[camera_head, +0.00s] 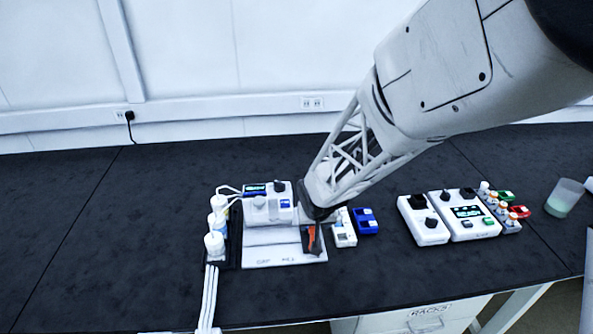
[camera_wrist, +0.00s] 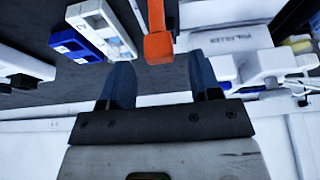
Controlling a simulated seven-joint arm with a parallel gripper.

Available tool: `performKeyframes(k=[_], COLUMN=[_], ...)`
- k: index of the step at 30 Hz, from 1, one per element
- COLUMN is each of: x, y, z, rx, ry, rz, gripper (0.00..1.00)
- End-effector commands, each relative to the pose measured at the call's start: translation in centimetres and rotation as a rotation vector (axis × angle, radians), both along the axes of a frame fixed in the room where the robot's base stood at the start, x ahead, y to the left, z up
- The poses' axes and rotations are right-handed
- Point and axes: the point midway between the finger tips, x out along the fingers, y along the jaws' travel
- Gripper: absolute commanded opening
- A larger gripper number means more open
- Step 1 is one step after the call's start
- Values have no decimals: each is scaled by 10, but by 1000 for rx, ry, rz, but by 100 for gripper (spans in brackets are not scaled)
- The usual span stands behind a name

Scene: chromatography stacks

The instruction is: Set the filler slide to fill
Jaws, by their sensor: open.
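The filler is a white unit (camera_head: 268,210) with a small blue-lit display, standing on a white base plate (camera_head: 262,254) whose front lettering is too small to read surely. An orange handle (camera_head: 311,238), apparently that of the filler slide, shows at the right end of the plate, just below my gripper (camera_head: 313,215). My arm hides part of this area. In the wrist view, my gripper (camera_wrist: 162,76) has its two dark blue fingers spread apart. The orange handle (camera_wrist: 158,45) lies roughly in line with the gap, beyond the fingertips, and appears untouched.
White bottles (camera_head: 215,244) stand left of the filler. A white box (camera_head: 343,230) and a blue box (camera_head: 366,221) sit close on its right. Farther right are white control units (camera_head: 465,213), small vials and a beaker (camera_head: 564,197). The left tabletop is clear.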

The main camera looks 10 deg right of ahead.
Motion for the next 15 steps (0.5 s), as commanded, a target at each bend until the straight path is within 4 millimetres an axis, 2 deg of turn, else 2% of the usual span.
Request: performKeyframes(k=[6, 15], x=[7, 11], y=[0, 0], z=[-19, -26], rx=[0, 0], ry=[2, 0], rz=[-1, 0], gripper=[57, 57])
